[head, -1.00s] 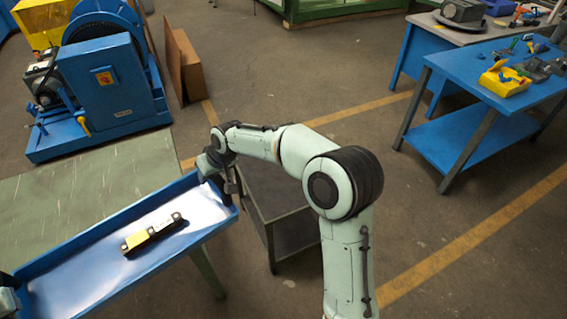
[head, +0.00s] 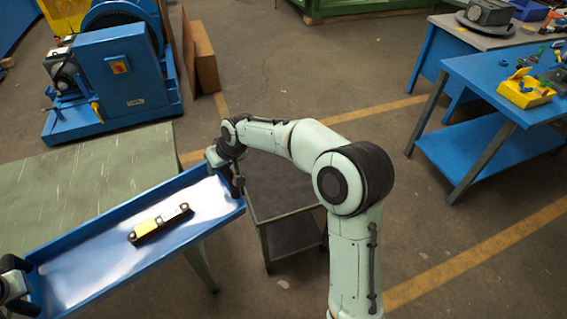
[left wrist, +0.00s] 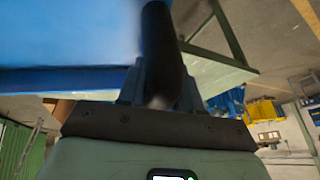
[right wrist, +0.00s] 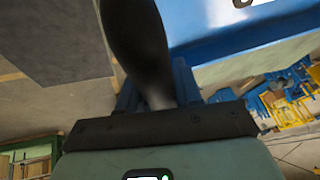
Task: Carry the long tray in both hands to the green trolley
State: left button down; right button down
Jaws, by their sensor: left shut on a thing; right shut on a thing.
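The long blue tray (head: 105,278), with a pale shiny inside, spans between my two grippers and overlaps the front of a green table in the head view. A yellow-and-black block (head: 160,223) lies in it. My left gripper (head: 20,278), at the tray's near left end, is shut on a black handle (left wrist: 160,50). My right gripper (head: 232,172), at the far right end, is shut on the other black handle (right wrist: 138,45). A dark grey-green two-level stand (head: 285,190) is right of the tray, partly behind my right arm; I cannot tell whether it is the green trolley.
The scratched green table (head: 90,185) is at left. A blue machine (head: 125,80) and a brown board (head: 203,60) stand behind it. A blue bench (head: 490,75) with a yellow bin (head: 525,92) stands at right. Open floor with yellow lines lies between.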

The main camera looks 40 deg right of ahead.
aim_at(282, 168)
jog(key=k+l+u, duration=0.1)
jog(key=l, duration=0.35)
jog(key=k+l+u, duration=0.1)
jog(key=l, duration=0.3)
jog(key=k+l+u, duration=0.1)
jog(key=l, duration=0.35)
jog(key=k+l, duration=0.3)
jog(key=k+l+u, duration=0.15)
jog(key=l, duration=0.35)
jog(key=k+l+u, duration=0.1)
jog(key=l, duration=0.3)
jog(key=k+l+u, duration=0.1)
jog(key=l, duration=0.3)
jog(key=k+l+u, duration=0.1)
jog(key=k+l, duration=0.2)
jog(key=l, duration=0.1)
